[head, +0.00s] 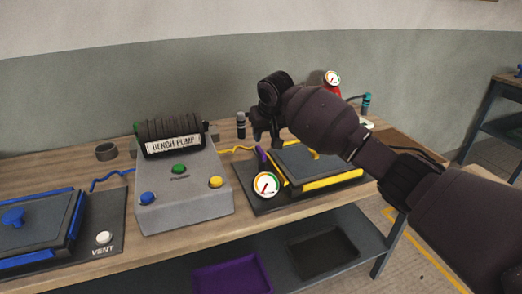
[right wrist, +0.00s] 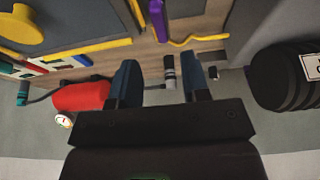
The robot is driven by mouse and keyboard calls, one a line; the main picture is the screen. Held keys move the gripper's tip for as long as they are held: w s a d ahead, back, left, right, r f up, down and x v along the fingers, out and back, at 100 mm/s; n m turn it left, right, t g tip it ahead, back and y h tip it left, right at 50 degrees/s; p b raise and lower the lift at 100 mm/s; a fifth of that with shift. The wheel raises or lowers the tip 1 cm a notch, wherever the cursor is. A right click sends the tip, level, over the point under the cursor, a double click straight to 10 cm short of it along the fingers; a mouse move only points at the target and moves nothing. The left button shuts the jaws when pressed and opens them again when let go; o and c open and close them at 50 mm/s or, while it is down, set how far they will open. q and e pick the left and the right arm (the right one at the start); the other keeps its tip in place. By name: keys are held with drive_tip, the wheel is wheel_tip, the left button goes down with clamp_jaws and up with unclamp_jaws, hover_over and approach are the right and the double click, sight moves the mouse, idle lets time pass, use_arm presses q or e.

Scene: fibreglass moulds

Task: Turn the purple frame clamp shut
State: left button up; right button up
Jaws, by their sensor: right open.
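The purple frame clamp (head: 261,156) stands at the back left corner of the yellow-edged mould (head: 318,165). In the right wrist view the purple clamp (right wrist: 157,18) shows as an upright bar near the top edge, beyond the fingertips. My right gripper (head: 266,130) hangs just above and behind the clamp in the head view. Its two fingers are apart in the right wrist view (right wrist: 162,80), with nothing held between them. My left gripper is out of view.
A bench pump (head: 182,190) with coloured buttons stands to the left, and a blue-edged mould (head: 35,232) lies beyond it. A dial gauge (head: 266,185) sits at the yellow mould's front corner. A small dark cylinder (head: 241,124) and a red canister (right wrist: 80,96) stand behind.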

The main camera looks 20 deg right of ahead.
sight(261, 150)
drive_tip(key=b+x, duration=0.2)
drive_tip(key=x, duration=0.5)
drive_tip(key=shift+f, duration=0.1)
drive_tip(key=shift+w+f, duration=0.3)
drive_tip(key=shift+f, duration=0.1)
